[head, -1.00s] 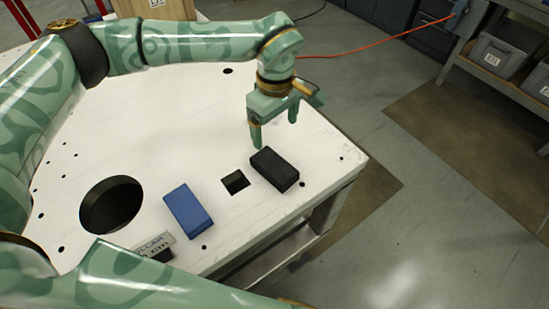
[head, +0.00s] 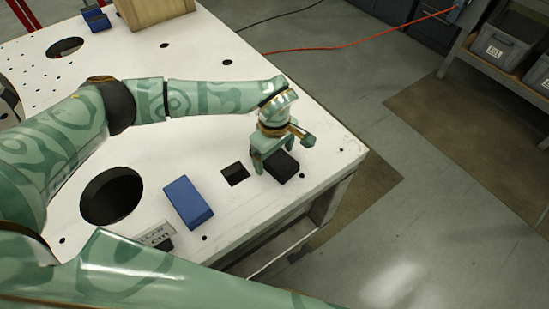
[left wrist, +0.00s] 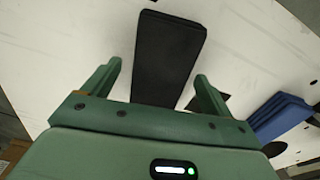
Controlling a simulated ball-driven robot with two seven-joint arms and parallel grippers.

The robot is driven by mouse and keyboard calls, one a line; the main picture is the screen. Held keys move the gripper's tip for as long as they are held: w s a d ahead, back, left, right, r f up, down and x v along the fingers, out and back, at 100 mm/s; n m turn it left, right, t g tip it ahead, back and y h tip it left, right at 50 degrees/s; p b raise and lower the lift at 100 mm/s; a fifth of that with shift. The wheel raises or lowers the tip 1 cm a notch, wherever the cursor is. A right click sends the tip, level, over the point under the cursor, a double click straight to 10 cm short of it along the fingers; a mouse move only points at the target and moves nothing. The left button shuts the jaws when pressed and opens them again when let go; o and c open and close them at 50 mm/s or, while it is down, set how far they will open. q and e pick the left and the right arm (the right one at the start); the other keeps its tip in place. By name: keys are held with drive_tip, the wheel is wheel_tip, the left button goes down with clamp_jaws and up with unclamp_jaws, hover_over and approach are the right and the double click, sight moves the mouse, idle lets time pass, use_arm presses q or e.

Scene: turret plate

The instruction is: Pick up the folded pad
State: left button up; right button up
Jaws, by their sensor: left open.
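A black block-shaped pad (head: 285,167) lies flat on the white plate near its right corner. In the left wrist view the black pad (left wrist: 170,50) runs lengthwise between my left gripper's fingers. My left gripper (head: 273,160) is open and directly over the pad, with one finger to each side; it also shows in the left wrist view (left wrist: 152,72). I see gaps between the fingers and the pad, and cannot tell its exact height. The gripper partly hides the pad in the head view. My right gripper is not in view.
A blue block (head: 188,203) lies on the white plate (head: 215,100), left of a square hole (head: 235,174). A large round hole (head: 111,196) and a small label sign (head: 155,236) are farther left. A wooden box (head: 155,10) stands at the back. The plate's right edge is close.

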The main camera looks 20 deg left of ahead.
use_arm(q)
drive_tip(key=c, duration=1.1)
drive_tip(key=shift+r, duration=0.15)
